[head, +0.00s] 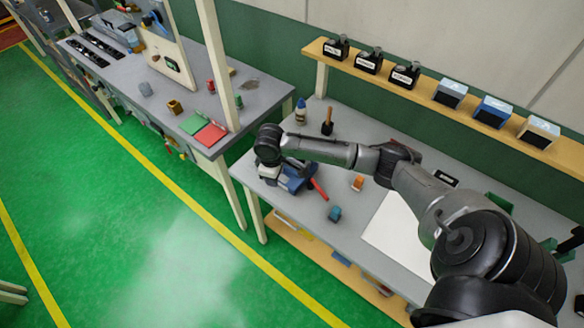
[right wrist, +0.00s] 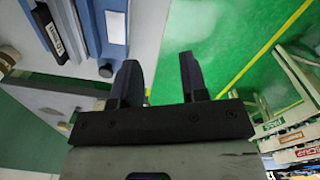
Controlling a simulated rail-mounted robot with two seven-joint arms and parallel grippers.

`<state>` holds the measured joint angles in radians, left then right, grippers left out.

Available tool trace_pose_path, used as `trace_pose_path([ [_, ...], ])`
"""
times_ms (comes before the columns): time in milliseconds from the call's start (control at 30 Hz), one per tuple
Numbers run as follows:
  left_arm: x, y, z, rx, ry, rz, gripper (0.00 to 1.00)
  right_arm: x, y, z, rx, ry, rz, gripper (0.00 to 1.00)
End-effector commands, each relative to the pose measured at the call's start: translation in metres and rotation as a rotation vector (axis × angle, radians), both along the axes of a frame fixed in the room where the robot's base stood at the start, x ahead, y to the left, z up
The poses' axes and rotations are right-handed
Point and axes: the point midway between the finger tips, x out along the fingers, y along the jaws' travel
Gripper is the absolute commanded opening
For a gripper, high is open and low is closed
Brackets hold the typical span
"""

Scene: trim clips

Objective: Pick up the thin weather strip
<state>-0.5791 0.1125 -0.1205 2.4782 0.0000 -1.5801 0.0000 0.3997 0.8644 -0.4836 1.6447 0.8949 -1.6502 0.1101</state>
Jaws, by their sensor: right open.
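I cannot make out a thin weather strip for certain in either view. Two long dark pieces (head: 95,48) lie on the far left bench in the head view, too small to identify. My right gripper (right wrist: 159,72) is open and empty in the right wrist view, its two dark fingers apart with green floor and a bench edge beyond. In the head view my right arm reaches left across the near bench, its wrist over the bench's left end, beside a blue tool; its fingers are not clear there. My left gripper is not in view.
The near bench (head: 299,229) holds a blue vise-like tool (head: 292,181), a red-handled tool (head: 319,189), an orange block (head: 358,183) and a white sheet (head: 398,235). A shelf (head: 390,83) with several boxes runs behind. Red (head: 210,134) and green (head: 193,124) pads lie on the far bench.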

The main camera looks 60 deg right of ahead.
Motion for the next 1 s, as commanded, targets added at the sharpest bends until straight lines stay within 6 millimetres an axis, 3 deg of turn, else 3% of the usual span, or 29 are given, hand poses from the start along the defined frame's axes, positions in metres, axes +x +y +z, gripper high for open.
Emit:
trace_pose_path([
  [33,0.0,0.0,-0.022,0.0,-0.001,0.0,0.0,0.012,-0.033,0.001,-0.014,0.001,-0.059,0.4],
  [200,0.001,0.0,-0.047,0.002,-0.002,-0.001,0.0,0.027,-0.105,0.035,0.0,0.006,-0.222,0.4],
  [400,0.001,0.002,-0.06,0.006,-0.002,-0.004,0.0,0.028,-0.15,0.063,0.028,-0.005,-0.338,0.4],
  [567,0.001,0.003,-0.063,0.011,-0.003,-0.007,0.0,0.026,-0.161,0.057,0.04,-0.007,-0.37,0.4],
  [800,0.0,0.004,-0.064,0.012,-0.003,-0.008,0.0,0.026,-0.162,0.017,0.042,-0.006,-0.373,0.4],
  [1000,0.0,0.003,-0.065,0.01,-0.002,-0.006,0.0,0.027,-0.161,-0.007,0.041,-0.007,-0.371,0.4],
])
